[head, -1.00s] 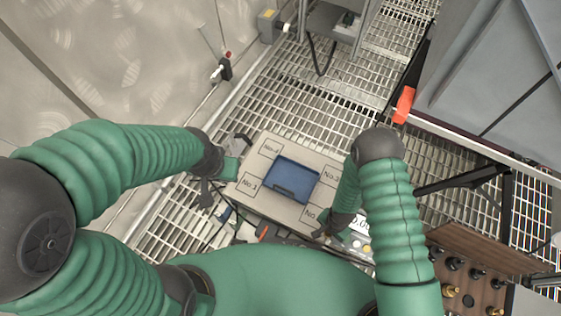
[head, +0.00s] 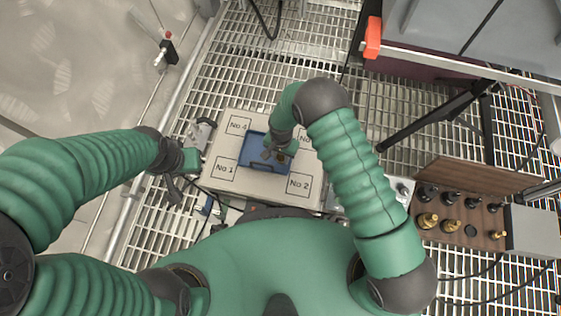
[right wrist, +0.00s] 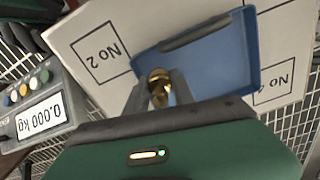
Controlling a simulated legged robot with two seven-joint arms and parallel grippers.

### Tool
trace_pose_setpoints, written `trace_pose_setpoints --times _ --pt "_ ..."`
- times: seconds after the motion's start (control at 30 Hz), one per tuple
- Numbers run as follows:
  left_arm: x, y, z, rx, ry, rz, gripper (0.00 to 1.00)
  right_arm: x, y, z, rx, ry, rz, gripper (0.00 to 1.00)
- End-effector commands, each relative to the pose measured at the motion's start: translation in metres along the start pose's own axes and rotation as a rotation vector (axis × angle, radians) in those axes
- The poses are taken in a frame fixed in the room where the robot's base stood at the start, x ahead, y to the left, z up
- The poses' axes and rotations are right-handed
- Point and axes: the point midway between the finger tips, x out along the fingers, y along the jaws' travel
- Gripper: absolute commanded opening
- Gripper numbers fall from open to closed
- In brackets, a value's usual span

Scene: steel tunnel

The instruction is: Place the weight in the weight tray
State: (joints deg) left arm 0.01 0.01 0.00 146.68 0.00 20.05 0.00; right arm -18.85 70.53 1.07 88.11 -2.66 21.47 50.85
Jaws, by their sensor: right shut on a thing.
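The blue weight tray (head: 250,164) lies on a pale board with numbered squares; it also shows in the right wrist view (right wrist: 215,62). My right gripper (head: 274,154) is over the right part of the tray. In the right wrist view its fingers are shut on a brass weight (right wrist: 160,84), which shows against the blue tray floor. Whether the weight touches the tray is unclear. My left gripper (head: 172,189) hangs left of the board, away from the tray; its finger opening is unclear.
The numbered board (head: 222,186) sits on a metal grating floor. A wooden rack (head: 455,226) with several brass and black weights stands at the right. A scale display (right wrist: 40,118) reads 0.000 kg. A dark frame with an orange end (head: 373,37) is at the upper right.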

Motion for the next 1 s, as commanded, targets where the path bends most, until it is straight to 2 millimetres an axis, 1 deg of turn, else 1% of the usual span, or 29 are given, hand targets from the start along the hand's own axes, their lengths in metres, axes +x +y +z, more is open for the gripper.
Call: trace_pose_setpoints --times 0.03,0.1,0.17,0.33,0.5,0.53,0.6,0.87,0.93,1.0 --pt "0.013 0.0 0.003 0.0 0.0 0.0 0.0 0.012 -0.003 -0.001 -0.001 0.0 0.0 0.0" --pt "0.027 0.0 0.006 0.0 0.0 0.0 0.0 0.03 -0.002 -0.001 -0.002 0.0 0.001 0.0" --pt "0.035 0.0 0.008 0.0 0.0 0.0 0.0 0.039 -0.003 -0.001 -0.002 0.001 0.0 0.0" --pt "0.031 0.0 0.007 0.0 0.0 0.0 0.0 0.035 -0.003 -0.001 -0.001 0.002 -0.001 0.0" --pt "0.033 0.0 0.007 0.0 0.0 0.0 0.0 0.038 -0.002 -0.001 -0.001 0.001 0.0 0.0" --pt "0.032 0.0 0.007 0.0 0.0 0.0 0.0 0.038 -0.002 -0.001 -0.001 0.001 0.0 0.32" --pt "0.032 0.0 0.007 0.0 0.0 0.0 0.0 0.037 -0.002 -0.001 -0.001 0.001 0.0 0.39" --pt "0.031 0.0 0.007 0.0 0.0 0.0 0.0 0.037 -0.002 -0.001 -0.001 0.001 0.0 0.39" --pt "0.028 0.0 0.007 0.0 0.0 0.0 0.0 0.032 -0.002 -0.001 -0.001 0.002 0.0 0.39" --pt "0.021 0.0 0.005 0.0 0.0 0.0 0.0 0.02 -0.002 -0.001 -0.001 0.002 0.0 0.39"
